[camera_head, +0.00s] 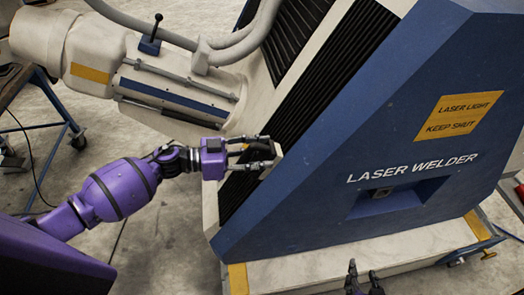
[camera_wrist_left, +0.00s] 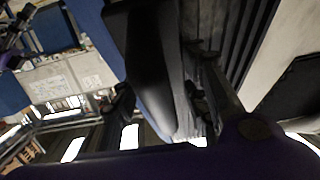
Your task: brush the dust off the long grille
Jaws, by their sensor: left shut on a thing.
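The long grille (camera_head: 322,92) is a dark ribbed strip running diagonally down the side of the laser welder (camera_head: 300,205). Dark ribs also show in the left wrist view (camera_wrist_left: 240,35). My left gripper (camera_head: 266,152) is at the lower part of the grille, shut on a brush. Only a small pale part of the brush (camera_head: 271,161) shows past the fingers in the head view; a dark body of it (camera_wrist_left: 150,75) shows between them in the wrist view. I cannot tell whether it touches the ribs. My right gripper (camera_head: 364,278) is at the bottom edge, fingertips apart and empty. Dust is not discernible.
A shorter grille (camera_head: 290,38) lies up and left of the long one. A white machine arm with a blue stripe (camera_head: 175,98) and a grey hose (camera_head: 235,42) stand behind my left arm. A pale plinth (camera_head: 330,268) is under the welder. A wheeled cart (camera_head: 60,125) stands left.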

